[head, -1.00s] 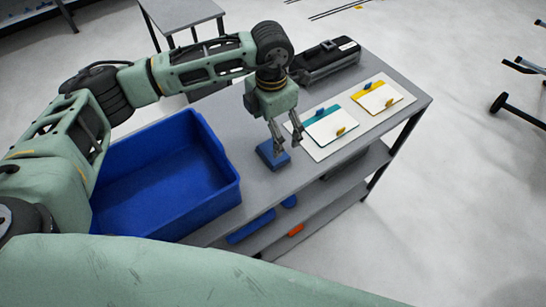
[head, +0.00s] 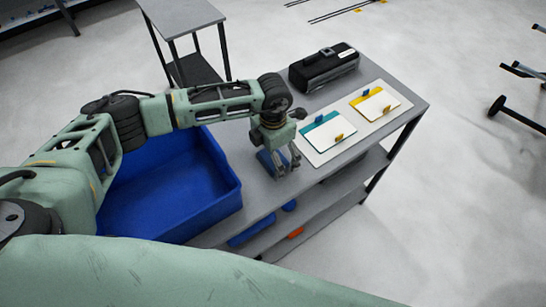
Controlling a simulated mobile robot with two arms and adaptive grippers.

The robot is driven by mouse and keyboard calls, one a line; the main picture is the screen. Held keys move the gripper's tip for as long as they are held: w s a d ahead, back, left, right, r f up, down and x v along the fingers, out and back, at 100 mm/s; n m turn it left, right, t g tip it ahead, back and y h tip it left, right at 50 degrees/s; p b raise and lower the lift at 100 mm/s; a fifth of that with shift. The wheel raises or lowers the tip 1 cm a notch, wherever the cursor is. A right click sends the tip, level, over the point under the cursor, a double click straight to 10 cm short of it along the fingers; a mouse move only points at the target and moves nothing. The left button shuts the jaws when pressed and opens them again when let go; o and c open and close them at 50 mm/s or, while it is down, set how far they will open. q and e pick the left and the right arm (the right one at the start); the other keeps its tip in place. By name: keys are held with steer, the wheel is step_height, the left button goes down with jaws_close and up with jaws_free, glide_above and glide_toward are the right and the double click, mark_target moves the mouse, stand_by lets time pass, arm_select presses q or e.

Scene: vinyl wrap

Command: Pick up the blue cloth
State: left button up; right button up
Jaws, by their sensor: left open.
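The blue cloth (head: 267,162), a small folded block, lies on the grey table top between the blue bin and the white mat. My left gripper (head: 287,168) is open and low over the table at the cloth's right side, with its fingers pointing down. The gripper hides part of the cloth, and I cannot tell whether the fingers touch it. My right gripper is not in view.
The large blue bin (head: 224,205) stands left of the cloth. A white mat (head: 349,146) with teal-edged and yellow-edged cards lies to the right. A black case (head: 322,70) sits at the back. Blue and orange items rest on the lower shelf.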

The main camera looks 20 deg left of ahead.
arm_select(q)
steer(key=shift+c, duration=0.4)
steer(key=c, duration=1)
steer(key=shift+r, duration=0.1)
